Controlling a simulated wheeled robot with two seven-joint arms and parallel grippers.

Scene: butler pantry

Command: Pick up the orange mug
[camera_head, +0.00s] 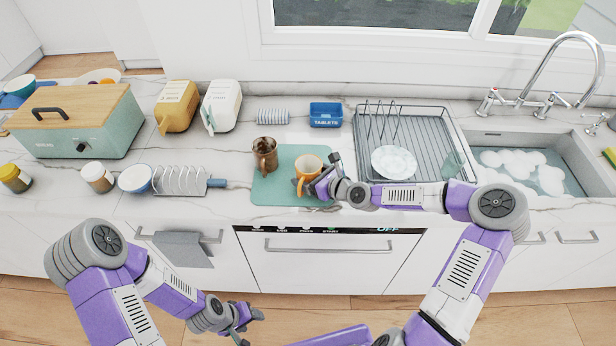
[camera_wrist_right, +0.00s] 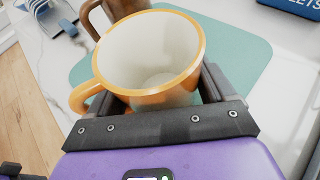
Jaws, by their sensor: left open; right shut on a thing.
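The orange mug (camera_head: 308,168) stands upright on the green mat (camera_head: 265,190) on the counter, with a pale inside. It also shows in the right wrist view (camera_wrist_right: 150,55), with its handle at the left. My right gripper (camera_head: 318,184) is shut on the orange mug, its fingers at the mug's near side. The exact finger contact is partly hidden. I cannot tell whether the mug's base touches the mat. My left gripper (camera_head: 245,325) is open and empty, low in front of the cabinets, away from the counter.
A brown mug (camera_head: 264,152) stands close to the left on the mat. A dish rack (camera_head: 432,140) with a white plate (camera_head: 393,162) is to the right. A blue tablets box (camera_head: 325,115) is behind.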

